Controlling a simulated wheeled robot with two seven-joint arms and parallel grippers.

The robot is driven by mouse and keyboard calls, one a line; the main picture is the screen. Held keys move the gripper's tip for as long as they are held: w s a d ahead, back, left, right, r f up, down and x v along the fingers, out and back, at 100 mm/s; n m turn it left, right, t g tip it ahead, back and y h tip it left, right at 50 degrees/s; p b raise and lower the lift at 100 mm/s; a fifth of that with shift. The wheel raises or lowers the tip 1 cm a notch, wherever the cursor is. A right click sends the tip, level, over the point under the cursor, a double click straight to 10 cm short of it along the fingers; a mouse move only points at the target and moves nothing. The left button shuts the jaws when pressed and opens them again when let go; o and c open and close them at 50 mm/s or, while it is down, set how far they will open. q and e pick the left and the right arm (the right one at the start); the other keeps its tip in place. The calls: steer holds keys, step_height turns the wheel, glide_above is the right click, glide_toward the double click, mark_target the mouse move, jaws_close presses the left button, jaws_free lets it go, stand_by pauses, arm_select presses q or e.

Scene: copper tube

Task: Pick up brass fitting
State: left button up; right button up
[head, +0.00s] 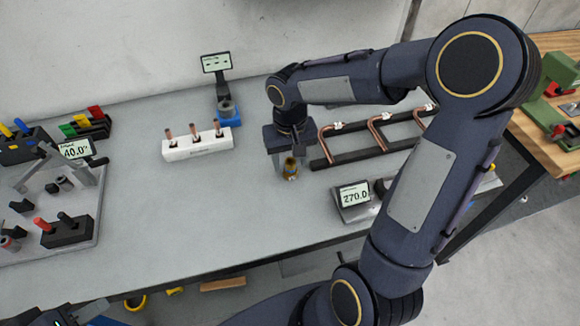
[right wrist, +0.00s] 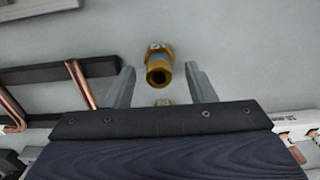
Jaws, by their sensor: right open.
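The brass fitting (head: 291,170) stands on the grey bench in the head view, just below my right gripper (head: 287,163). In the right wrist view the fitting (right wrist: 158,66) has a blue band and a dark open end. It lies between the two spread fingers of my right gripper (right wrist: 162,76), with clear gaps on both sides. A second bit of brass shows lower down, mostly hidden by the gripper body. My left gripper (head: 76,314) is only partly in view at the bottom left edge, and its jaw opening is not clear.
A black rack with bent copper tubes (head: 375,140) stands right of the fitting. A white block with upright copper tubes (head: 197,144) is left. A 270.0 display (head: 354,194) stands in front right. Bare bench (head: 200,200) lies front left.

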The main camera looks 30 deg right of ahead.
steer(key=shift+f, duration=0.9)
steer(key=shift+c, duration=0.4)
jaws_close()
steer(key=shift+r, duration=0.2)
